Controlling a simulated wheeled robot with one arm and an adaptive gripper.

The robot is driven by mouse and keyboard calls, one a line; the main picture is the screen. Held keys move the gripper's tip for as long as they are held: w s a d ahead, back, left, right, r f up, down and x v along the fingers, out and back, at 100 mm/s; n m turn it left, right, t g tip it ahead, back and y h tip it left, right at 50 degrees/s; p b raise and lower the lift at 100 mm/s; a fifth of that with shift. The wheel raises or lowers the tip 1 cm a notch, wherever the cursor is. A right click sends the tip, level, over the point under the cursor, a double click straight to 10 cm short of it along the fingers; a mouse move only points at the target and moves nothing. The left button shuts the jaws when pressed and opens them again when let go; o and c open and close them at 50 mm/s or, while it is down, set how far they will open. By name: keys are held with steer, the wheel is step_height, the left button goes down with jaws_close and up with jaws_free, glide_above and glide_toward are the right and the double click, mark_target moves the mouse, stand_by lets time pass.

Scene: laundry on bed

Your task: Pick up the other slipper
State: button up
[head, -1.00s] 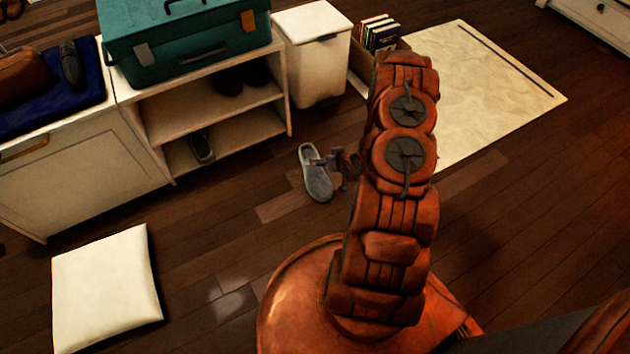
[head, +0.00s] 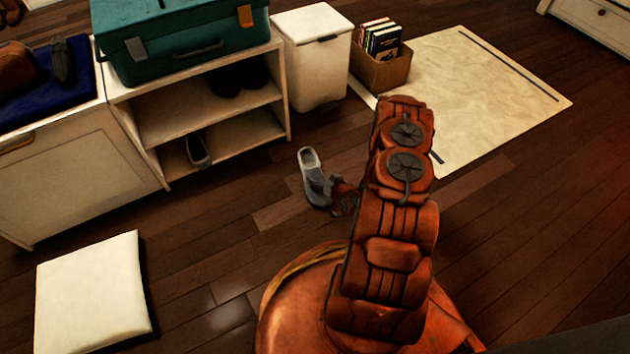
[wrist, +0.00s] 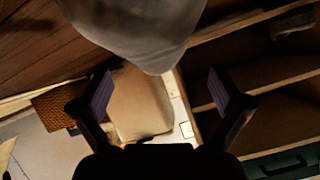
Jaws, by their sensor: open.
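A grey slipper (head: 310,172) lies on the wood floor in front of the shelf unit, just left of my arm. Its rounded end also shows large at the top of the wrist view (wrist: 140,28). My gripper (head: 336,190) is at the near right side of this slipper in the head view, partly hidden behind my arm. In the wrist view my gripper (wrist: 160,92) is open, with its two fingers apart and the slipper beyond them. Whether a finger touches it I cannot tell. Another grey shoe or slipper (head: 198,150) is on the lower shelf.
The white shelf unit (head: 284,120) has dark shoes (head: 240,80) on its middle shelf and a teal case (head: 180,40) on top. A white bin (head: 312,60), a book box (head: 382,70) and a pale rug (head: 490,90) are behind. A white cushion (head: 92,295) lies front left.

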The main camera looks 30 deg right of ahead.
mark_target(319, 176)
steer(key=b+x, duration=0.2)
steer(key=x, duration=0.2)
steer(key=shift+w+d+f, duration=0.2)
steer(key=shift+f, duration=0.15)
steer(key=c, duration=1.3)
steer(key=shift+r, duration=0.1)
